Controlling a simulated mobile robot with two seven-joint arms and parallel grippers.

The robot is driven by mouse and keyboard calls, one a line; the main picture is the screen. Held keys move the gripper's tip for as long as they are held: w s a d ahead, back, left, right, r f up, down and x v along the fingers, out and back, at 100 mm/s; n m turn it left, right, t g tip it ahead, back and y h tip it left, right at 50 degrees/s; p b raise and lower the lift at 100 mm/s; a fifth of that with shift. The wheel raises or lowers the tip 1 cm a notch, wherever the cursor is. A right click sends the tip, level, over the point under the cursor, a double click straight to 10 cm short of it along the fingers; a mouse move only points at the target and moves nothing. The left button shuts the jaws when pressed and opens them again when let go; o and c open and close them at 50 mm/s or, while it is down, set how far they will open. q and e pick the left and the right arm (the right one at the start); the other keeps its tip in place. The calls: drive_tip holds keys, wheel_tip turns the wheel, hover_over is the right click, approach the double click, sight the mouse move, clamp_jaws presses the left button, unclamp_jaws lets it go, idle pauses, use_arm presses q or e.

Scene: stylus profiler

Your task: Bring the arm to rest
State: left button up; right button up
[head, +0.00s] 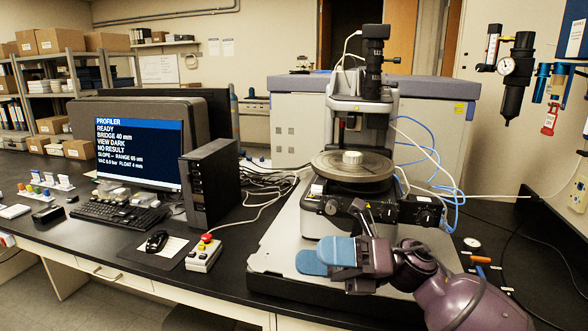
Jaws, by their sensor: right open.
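My right arm (455,295), purple, comes in from the lower right. My right gripper (324,257) has blue finger pads and points left, in front of the stylus profiler's (362,100) base. It is open, and I see nothing held between its pads. It overlaps the front of the profiler's grey base plate (275,240) in the picture; I cannot tell how high above it the gripper is. The round stage (335,166) with a small white knob (352,157) sits behind and above the gripper. My left gripper is not in view.
A control box (204,254) with a red button stands left of the base plate, near a mouse (157,241), keyboard (120,215), black PC tower (211,183) and monitor (140,152). An orange-handled tool (481,260) and a gauge (472,243) lie right. Blue and white tubes run behind my arm.

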drive_tip(key=w+d+f+m+t+h, duration=0.1)
drive_tip(key=d+f+m+t+h, duration=0.3)
drive_tip(key=f+m+t, duration=0.55)
drive_tip(key=d+f+m+t+h, duration=0.35)
drive_tip(key=d+m+t, duration=0.2)
drive_tip(key=m, duration=0.65)
drive_tip(key=w+d+f+m+t+h, duration=0.1)
drive_tip(key=d+f+m+t+h, duration=0.3)
drive_tip(key=f+m+t, duration=0.45)
drive_tip(key=s+d+f+m+g+h, duration=0.3)
drive_tip(key=s+d+f+m+h, duration=0.1)
drive_tip(key=s+f+m, duration=0.4)
drive_tip(key=s+d+f+m+g+h, duration=0.4)
drive_tip(key=s+f+m, duration=0.4)
drive_tip(key=f, duration=0.3)
drive_tip(key=shift+s+d+f+h, duration=0.4)
drive_tip(key=shift+s+d+h, duration=0.4)
drive_tip(key=shift+d, duration=0.35)
drive_tip(key=shift+g, duration=0.25)
